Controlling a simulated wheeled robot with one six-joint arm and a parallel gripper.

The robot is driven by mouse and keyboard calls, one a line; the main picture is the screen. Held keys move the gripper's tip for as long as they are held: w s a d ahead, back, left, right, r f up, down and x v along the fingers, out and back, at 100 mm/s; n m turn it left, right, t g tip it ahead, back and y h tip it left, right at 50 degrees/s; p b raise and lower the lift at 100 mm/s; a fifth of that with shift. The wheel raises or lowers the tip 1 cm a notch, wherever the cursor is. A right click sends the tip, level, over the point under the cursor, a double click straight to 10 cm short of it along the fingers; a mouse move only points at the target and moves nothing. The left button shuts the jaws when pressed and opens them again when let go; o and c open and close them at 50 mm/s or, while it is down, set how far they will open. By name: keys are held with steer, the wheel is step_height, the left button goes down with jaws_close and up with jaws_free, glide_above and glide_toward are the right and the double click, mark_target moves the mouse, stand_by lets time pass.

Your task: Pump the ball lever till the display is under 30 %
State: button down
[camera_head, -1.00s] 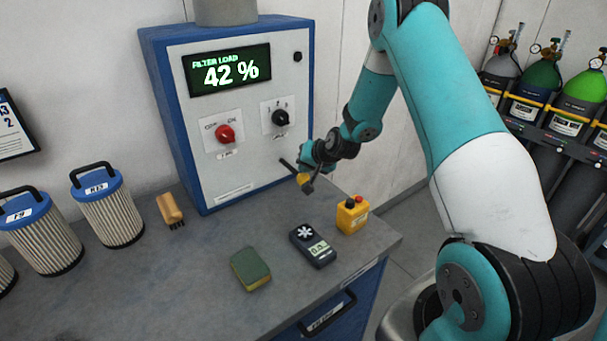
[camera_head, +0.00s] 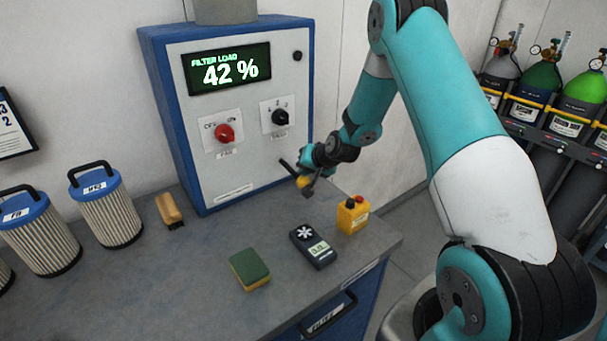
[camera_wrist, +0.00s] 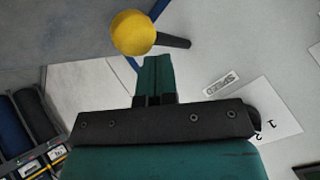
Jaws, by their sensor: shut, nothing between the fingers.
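The blue filter unit (camera_head: 180,150) has a lit display (camera_head: 228,70) that reads "FILTER LOAD 42 %". A dark lever rod (camera_head: 287,166) sticks out of the lower right of its front and ends in a yellow ball (camera_head: 302,182). In the wrist view, the ball (camera_wrist: 132,32) and the rod (camera_wrist: 174,41) lie just beyond the fingertips. My gripper (camera_head: 309,187) is at the ball, and its fingers (camera_wrist: 152,72) are shut with nothing between them. I cannot tell whether the fingers touch the ball.
A red knob (camera_head: 225,133) and a black knob (camera_head: 280,117) sit on the panel. A yellow button box (camera_head: 352,215), a meter (camera_head: 313,246), a sponge (camera_head: 250,269) and a brush (camera_head: 170,210) lie on the bench. Filter cartridges (camera_head: 107,207) stand at left.

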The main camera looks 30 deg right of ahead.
steer(key=shift+f+b, duration=1.1)
steer(key=shift+f, duration=0.25)
stand_by(0.8)
steer(key=shift+r, duration=0.15)
stand_by(0.4)
steer(key=shift+r+p, duration=1.65)
steer(key=shift+r, duration=0.95)
step_height(320, 180, up, 5)
steer(key=p, duration=0.3)
